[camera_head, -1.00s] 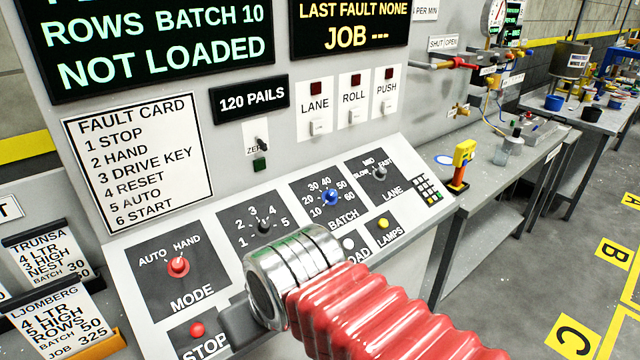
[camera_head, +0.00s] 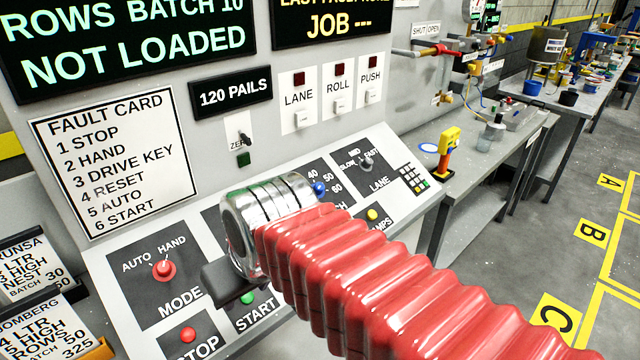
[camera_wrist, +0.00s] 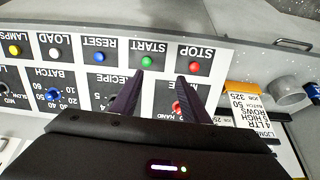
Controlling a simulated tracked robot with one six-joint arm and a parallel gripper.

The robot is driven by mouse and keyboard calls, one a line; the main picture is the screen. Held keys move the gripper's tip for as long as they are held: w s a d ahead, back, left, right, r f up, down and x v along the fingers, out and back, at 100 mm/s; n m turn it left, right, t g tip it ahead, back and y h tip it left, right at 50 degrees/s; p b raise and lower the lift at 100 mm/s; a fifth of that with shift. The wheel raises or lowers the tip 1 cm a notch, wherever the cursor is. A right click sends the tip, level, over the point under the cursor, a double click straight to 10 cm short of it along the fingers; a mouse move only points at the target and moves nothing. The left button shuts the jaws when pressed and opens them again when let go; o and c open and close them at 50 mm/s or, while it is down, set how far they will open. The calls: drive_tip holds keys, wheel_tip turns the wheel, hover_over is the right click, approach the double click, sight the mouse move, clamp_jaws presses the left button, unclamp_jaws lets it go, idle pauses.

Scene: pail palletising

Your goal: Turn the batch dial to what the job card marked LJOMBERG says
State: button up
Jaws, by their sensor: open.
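The batch dial is a blue knob (camera_head: 319,188) on the sloped panel; my arm hides much of its scale. It also shows upside down in the wrist view (camera_wrist: 53,95), with 50 among the marks around it. I cannot tell where it points. The LJOMBERG card (camera_head: 40,325) at lower left, cut by the picture edge, says batch 50, job 325; it also shows in the wrist view (camera_wrist: 252,118). My gripper (camera_wrist: 161,76) is open and empty over the panel near START and STOP, apart from the batch dial.
The display (camera_head: 125,45) reads batch 10, not loaded. The red mode knob (camera_head: 163,268), STOP button (camera_head: 187,335) and START button (camera_head: 247,297) are close to my gripper. A TRUNSA card (camera_head: 30,265) stands behind LJOMBERG.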

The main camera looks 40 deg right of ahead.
drive_tip(key=w+d+r, duration=0.4)
drive_tip(key=w+d, duration=0.2)
drive_tip(key=w, duration=0.1)
drive_tip(key=r+m, duration=0.2)
hover_over(320, 185)
drive_tip(key=s, duration=0.6)
drive_tip(key=shift+w+d+g, duration=0.1)
drive_tip(key=shift+d+g, duration=0.2)
drive_tip(key=shift+g, duration=0.1)
drive_tip(key=shift+f, duration=0.15)
drive_tip(key=x, duration=1.3)
drive_tip(key=shift+w+a+f, duration=0.15)
drive_tip(key=shift+a+f, duration=0.1)
drive_tip(key=shift+a, duration=0.05)
drive_tip(key=shift+c, duration=0.2)
drive_tip(key=c, duration=1)
